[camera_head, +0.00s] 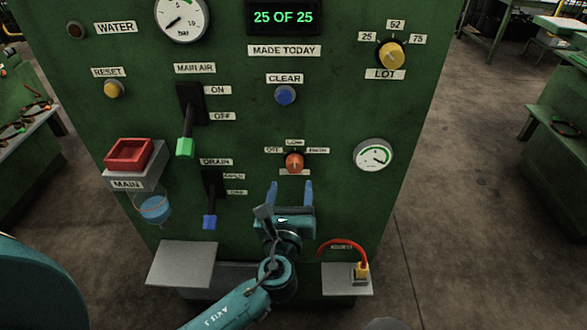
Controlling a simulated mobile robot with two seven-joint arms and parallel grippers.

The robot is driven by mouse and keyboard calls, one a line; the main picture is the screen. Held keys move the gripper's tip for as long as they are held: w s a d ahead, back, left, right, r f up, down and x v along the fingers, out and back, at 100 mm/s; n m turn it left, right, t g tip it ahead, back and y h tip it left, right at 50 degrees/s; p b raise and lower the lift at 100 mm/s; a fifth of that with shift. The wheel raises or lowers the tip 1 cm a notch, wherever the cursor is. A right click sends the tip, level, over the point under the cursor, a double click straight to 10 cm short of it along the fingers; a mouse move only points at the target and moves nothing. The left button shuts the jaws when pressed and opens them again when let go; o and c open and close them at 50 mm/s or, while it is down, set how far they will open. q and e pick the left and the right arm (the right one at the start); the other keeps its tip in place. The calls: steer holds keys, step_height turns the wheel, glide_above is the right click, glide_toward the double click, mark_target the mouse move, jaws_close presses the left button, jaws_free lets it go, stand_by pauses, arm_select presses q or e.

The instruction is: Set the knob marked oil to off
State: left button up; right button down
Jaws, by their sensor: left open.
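An orange knob (294,161) sits low in the middle of the green panel. Small labels stand to its left, above and to its right; the left one seems to read OFF. The label just below it is too small to read, so I cannot confirm that it says oil. The direction of the knob's pointer is unclear. My left gripper (292,187) is open and empty, just below the knob in the picture, with one blue finger on each side and the tips pointing up at it. It appears apart from the knob. My right gripper is not in view.
Left of the knob are a green-handled MAIN AIR lever (185,146) and a blue-handled DRAIN lever (209,221). A blue CLEAR button (285,95) is above, a gauge (373,155) to the right. A grey shelf (184,264) and a red cable (343,244) are below.

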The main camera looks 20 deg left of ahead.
mark_target(294, 169)
arm_select(q)
steer(key=w, duration=0.4)
steer(key=w+a, duration=0.1)
steer(key=w, duration=0.1)
steer(key=shift+w+a, duration=0.1)
steer(key=shift+w, duration=0.15)
steer(key=c, duration=1)
